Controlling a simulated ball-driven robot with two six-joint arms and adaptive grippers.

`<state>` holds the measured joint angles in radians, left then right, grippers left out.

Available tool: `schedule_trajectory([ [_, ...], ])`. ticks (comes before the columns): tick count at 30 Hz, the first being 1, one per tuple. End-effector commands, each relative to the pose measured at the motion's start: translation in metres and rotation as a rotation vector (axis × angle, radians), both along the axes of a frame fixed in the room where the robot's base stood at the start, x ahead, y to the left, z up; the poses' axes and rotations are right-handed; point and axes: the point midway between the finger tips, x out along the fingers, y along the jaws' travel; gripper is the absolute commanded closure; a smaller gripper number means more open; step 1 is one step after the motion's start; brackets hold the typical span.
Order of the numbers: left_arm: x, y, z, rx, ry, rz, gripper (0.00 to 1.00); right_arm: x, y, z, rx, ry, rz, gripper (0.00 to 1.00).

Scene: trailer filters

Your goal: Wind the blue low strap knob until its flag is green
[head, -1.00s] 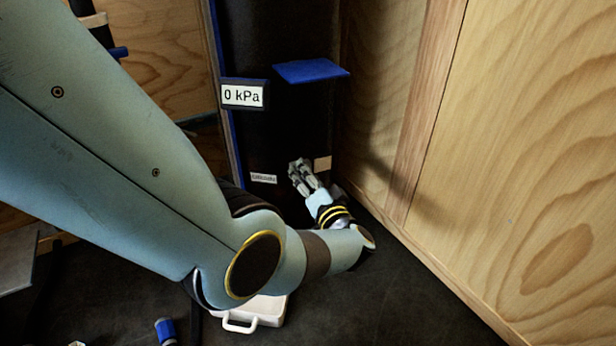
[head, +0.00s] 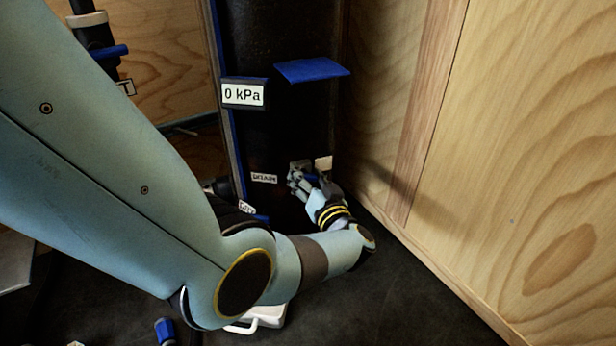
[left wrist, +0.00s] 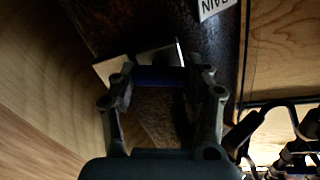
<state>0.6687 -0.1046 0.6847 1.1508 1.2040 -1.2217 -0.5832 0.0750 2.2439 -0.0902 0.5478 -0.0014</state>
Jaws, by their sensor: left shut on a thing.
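My left gripper (head: 300,181) is low on the dark panel, beside the corner with the wooden wall. In the left wrist view its two fingers stand on either side of a short blue bar (left wrist: 160,76) and are shut on it. The bar also shows as a small blue patch (head: 313,178) in the head view, mostly hidden by the fingers. I cannot tell for sure whether it is the low strap knob. A pale plate (head: 324,162) is just behind and above the fingers. No green flag shows. My right gripper is not in view.
A "DRAIN" label (head: 264,178) is left of the gripper. A "0 kPa" display (head: 243,94) and a blue shelf-like plate (head: 312,70) are above. The wooden wall (head: 500,150) stands close on the right. A white handled object (head: 265,318) lies under my arm.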

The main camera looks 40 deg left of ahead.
Motion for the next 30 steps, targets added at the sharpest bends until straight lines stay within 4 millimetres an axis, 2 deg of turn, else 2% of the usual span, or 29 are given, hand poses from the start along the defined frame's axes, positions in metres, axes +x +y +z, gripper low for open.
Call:
schedule_trajectory([
  [15, -0.0003, -0.0006, -0.0009, -0.016, -0.020, -0.001, 0.84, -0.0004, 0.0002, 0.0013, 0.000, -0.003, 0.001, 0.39],
  [16, -0.0003, -0.0006, -0.0009, -0.016, -0.020, -0.001, 0.49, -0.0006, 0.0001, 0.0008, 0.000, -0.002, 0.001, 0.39],
  [21, -0.0003, -0.0005, -0.0006, -0.015, -0.020, -0.002, 0.27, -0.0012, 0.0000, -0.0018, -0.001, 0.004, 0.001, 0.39],
  [30, -0.0018, -0.0025, -0.0007, -0.014, -0.020, -0.001, 0.27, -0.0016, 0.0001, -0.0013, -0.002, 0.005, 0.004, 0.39],
])
